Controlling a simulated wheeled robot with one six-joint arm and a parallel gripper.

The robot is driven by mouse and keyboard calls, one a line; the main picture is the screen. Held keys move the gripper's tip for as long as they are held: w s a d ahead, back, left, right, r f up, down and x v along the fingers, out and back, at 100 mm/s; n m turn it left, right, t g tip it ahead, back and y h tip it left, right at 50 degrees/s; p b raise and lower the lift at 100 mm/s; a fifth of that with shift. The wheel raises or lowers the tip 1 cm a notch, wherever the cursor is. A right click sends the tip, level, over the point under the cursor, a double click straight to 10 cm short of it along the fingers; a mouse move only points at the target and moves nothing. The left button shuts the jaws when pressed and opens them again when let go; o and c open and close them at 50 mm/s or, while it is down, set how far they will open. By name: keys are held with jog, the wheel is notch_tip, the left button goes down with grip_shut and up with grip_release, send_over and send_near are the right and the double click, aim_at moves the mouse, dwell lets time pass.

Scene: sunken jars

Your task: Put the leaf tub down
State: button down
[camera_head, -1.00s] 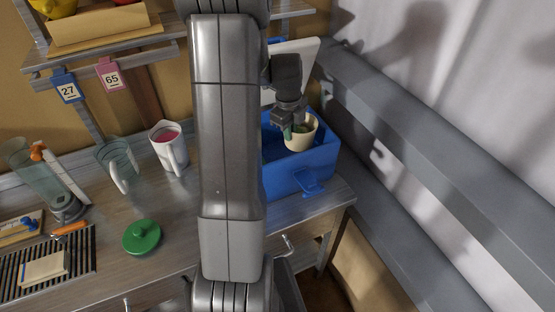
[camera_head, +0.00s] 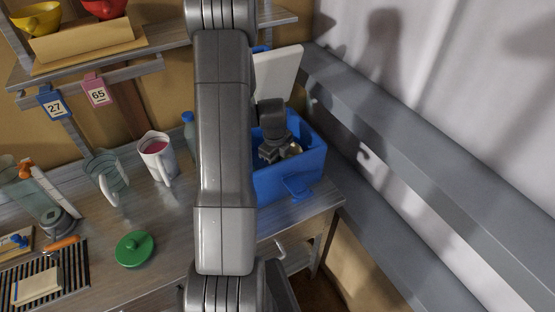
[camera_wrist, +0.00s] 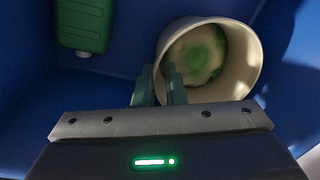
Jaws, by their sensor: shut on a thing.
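The leaf tub (camera_wrist: 240,50) is a cream round cup with green contents. In the wrist view it is at the upper right, with my gripper (camera_wrist: 160,88) shut on its near wall. In the head view my gripper (camera_head: 280,158) is down inside the blue box (camera_head: 318,165), and only a small part of the tub (camera_head: 294,149) shows beside it. Blue walls surround the tub in the wrist view. I cannot tell whether its base touches the box floor.
A green container (camera_wrist: 83,25) lies in the box, left of the tub. A white lid or panel (camera_head: 277,75) stands behind the box. On the bench are a white jug (camera_head: 157,158), a clear jug (camera_head: 106,178), a bottle (camera_head: 190,132) and a green lid (camera_head: 134,248).

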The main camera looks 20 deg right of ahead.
jog(key=shift+f, duration=0.1)
jog(key=c, duration=1.9)
grip_release()
jog(key=shift+c, duration=0.2)
jog(key=o, duration=0.4)
jog(key=shift+o, duration=0.2)
notch_tip(320, 180, up, 12)
jog(key=a+b, duration=0.1)
jog(key=b, duration=0.1)
jog(key=shift+s, duration=0.3)
